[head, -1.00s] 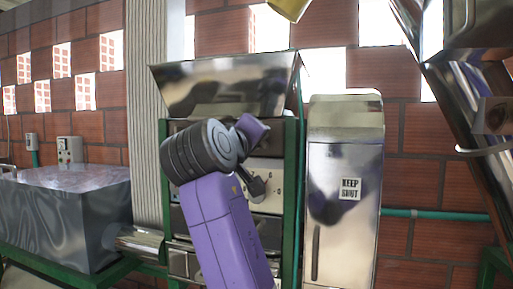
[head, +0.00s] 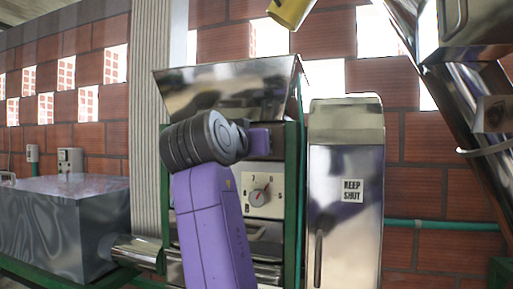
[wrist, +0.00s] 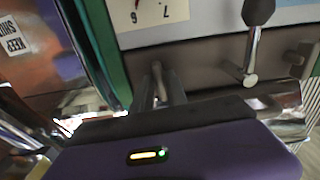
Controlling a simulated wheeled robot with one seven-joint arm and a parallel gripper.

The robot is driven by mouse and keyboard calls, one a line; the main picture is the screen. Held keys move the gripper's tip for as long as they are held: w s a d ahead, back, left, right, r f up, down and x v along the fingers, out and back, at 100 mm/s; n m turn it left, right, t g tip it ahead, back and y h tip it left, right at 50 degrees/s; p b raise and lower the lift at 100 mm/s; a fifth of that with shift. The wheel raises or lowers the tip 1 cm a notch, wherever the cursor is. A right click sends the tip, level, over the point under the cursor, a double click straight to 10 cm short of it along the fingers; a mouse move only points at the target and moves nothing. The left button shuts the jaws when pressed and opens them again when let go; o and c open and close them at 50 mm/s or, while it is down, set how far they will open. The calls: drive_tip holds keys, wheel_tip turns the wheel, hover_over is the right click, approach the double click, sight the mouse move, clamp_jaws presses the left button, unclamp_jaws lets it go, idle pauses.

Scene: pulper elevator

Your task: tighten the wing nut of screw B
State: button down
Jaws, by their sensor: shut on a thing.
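My gripper (wrist: 160,88) shows in the wrist view below the dial panel, where its jaws close on a small grey metal part, apparently a wing nut. The part is mostly hidden, and I see no letter marking it as screw B. In the head view my purple hand reaches towards the green-framed machine (head: 292,200), just above its dial panel (head: 262,194). My fingertips and the held part are hidden there by my arm.
A dark-knobbed lever (wrist: 259,12) stands right of my gripper in the wrist view. A steel cabinet marked KEEP SHUT (head: 343,235) stands right of the machine. A metal tank (head: 60,225) is at left, and a sloping steel chute (head: 470,110) at right.

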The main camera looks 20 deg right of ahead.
drive_tip(key=shift+f+m, duration=0.15)
drive_tip(key=shift+m, duration=0.35)
drive_tip(key=c, duration=1.3)
unclamp_jaws()
drive_tip(key=shift+s+a, duration=0.1)
drive_tip(key=b+v, duration=0.2)
drive_tip(key=v, duration=0.5)
drive_tip(key=shift+s+a, duration=0.2)
drive_tip(key=shift+s, duration=0.05)
